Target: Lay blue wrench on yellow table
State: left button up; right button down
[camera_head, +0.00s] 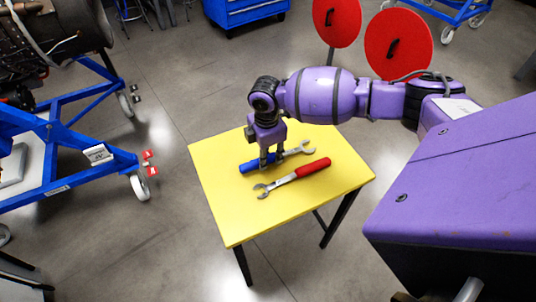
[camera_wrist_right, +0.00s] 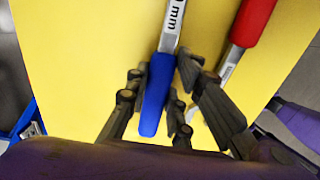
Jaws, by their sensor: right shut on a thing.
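The blue wrench (camera_head: 248,167) lies along or just above the top of the yellow table (camera_head: 225,215), its metal open end pointing right. My right gripper (camera_head: 269,161) points down and is shut on the wrench at its blue handle. In the right wrist view the blue handle (camera_wrist_right: 154,98) sits between the fingers of the right gripper (camera_wrist_right: 163,68), with its metal shaft running up out of the picture. I cannot tell whether the wrench fully touches the table. My left gripper is not in view.
A red-handled wrench (camera_head: 312,168) lies on the table close in front of the blue one. The table's front and left parts are bare. A blue wheeled stand (camera_head: 60,135) is at left, and red discs (camera_head: 398,45) stand behind.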

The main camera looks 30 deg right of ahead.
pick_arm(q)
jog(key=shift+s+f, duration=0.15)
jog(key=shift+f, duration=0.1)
pick_arm(e)
jog(key=shift+f, duration=0.25)
jog(key=c, duration=1.3)
grip_release()
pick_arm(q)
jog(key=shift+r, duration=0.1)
pick_arm(e)
jog(key=shift+a+r+p, duration=0.1)
jog(key=shift+r+p, duration=1.75)
jog(key=shift+r, duration=1.7)
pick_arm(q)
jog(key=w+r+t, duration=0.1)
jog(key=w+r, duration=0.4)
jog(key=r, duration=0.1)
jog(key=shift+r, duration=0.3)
pick_arm(e)
jog(key=shift+f, duration=0.1)
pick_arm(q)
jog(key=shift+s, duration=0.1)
